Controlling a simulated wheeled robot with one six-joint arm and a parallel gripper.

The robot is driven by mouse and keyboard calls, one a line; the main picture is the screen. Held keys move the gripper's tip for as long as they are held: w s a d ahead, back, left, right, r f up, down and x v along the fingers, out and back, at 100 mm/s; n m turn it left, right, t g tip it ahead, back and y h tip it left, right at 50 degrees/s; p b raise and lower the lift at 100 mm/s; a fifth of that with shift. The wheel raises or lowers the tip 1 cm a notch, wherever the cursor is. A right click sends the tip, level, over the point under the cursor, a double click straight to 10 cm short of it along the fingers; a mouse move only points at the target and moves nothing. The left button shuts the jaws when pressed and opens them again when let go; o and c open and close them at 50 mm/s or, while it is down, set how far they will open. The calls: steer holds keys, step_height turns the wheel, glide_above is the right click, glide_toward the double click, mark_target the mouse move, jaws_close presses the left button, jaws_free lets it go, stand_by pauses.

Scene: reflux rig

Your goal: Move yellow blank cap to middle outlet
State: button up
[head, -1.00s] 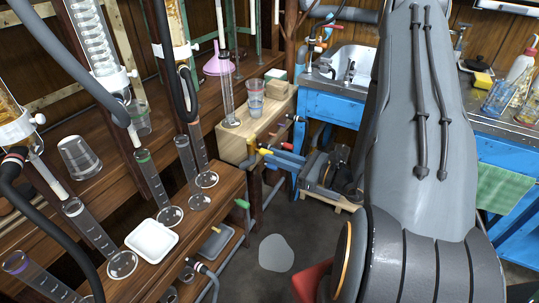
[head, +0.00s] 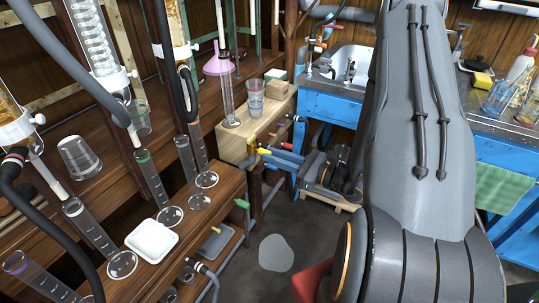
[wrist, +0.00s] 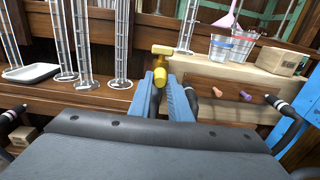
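The yellow blank cap (wrist: 161,66) shows in the wrist view as a T-shaped yellow piece at the tips of my gripper's blue fingers. My gripper (wrist: 161,86) looks shut on it. In the head view the yellow cap (head: 264,151) is at the left end of the blue fingers (head: 285,156), by the front of the wooden stand. An orange peg (wrist: 217,91) and a purple peg (wrist: 245,96) stick out of the wooden front, right of my gripper. I cannot tell which outlet is the middle one; part of the front is behind my fingers.
Measuring cylinders (wrist: 119,78) and a white tray (wrist: 32,72) stand on the bench at left. Beakers (wrist: 221,46) stand on the light wooden stand (wrist: 270,76). A green-capped peg (head: 242,203) projects from the bench edge.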

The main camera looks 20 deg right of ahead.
steer(key=o, duration=0.4)
